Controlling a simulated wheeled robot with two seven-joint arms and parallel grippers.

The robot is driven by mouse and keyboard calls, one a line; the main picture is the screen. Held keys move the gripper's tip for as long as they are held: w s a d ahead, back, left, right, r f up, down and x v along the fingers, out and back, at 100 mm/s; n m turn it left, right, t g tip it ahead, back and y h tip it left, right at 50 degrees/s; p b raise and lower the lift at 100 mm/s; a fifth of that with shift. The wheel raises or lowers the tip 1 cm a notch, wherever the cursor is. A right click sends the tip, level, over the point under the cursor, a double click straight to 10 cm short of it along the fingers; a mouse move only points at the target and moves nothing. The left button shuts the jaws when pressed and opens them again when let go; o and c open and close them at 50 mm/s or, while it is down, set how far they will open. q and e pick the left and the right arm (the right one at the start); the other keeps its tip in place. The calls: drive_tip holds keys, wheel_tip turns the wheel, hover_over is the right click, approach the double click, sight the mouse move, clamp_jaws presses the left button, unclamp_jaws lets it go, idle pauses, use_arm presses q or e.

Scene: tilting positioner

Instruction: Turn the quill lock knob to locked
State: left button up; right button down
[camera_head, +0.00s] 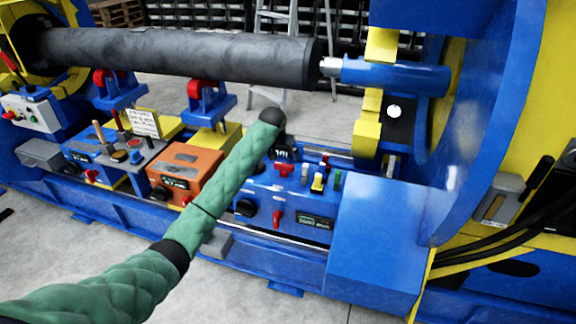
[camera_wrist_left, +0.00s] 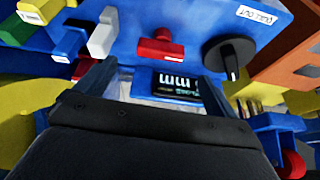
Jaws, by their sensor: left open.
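The blue control box (camera_head: 290,205) stands at the lower middle of the head view, with a black knob (camera_head: 245,207) and a red knob (camera_head: 277,218) on its front. In the left wrist view its panel carries a red T-shaped handle (camera_wrist_left: 160,48) and a round black knob (camera_wrist_left: 228,55) with a pointer. I cannot tell from labels which is the quill lock knob. My left gripper (camera_head: 281,146) hangs over the box's rear part. In the wrist view the gripper (camera_wrist_left: 157,88) is open and empty, its fingers apart below the red handle. My right gripper is not in view.
A small display (camera_wrist_left: 178,84) lies between the fingers. An orange box (camera_head: 188,168) stands left of the blue one. A dark cylinder (camera_head: 180,55) spans above. A blue housing (camera_head: 385,240) stands right.

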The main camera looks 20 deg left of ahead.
sight(284, 165)
use_arm(q)
drive_tip(key=p+x, duration=0.1)
drive_tip(key=x, duration=0.6)
drive_tip(key=shift+w+a, duration=0.1)
drive_tip(key=shift+w+f, duration=0.1)
drive_tip(key=shift+f, duration=0.2)
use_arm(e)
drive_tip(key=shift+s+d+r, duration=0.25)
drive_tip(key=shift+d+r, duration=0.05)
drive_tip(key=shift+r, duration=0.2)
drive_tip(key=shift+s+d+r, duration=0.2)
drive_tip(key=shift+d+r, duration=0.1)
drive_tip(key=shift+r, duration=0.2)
